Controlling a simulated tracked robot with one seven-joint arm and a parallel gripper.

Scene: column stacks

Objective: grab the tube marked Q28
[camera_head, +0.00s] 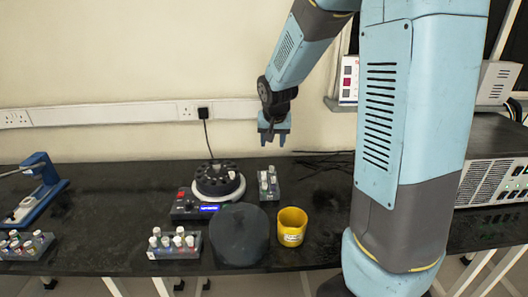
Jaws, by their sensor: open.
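Tubes stand in three small racks. One rack (174,253) is at the front centre with several capped tubes (178,237). A second rack (269,196) behind the yellow cup holds a few tubes (268,178). A third rack (24,256) is at the far left with several tubes (27,243). The tube labels are too small to read, so I cannot tell which one is Q28. My gripper (274,142) hangs open and empty, fingers down, well above the table, over the back part near the second rack.
A round dark device (216,182) with a control box (190,207) stands mid-table. A dark round block (239,236) and a yellow cup (292,227) are in front. A blue apparatus (40,182) is at left. Bare table lies between it and the round device.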

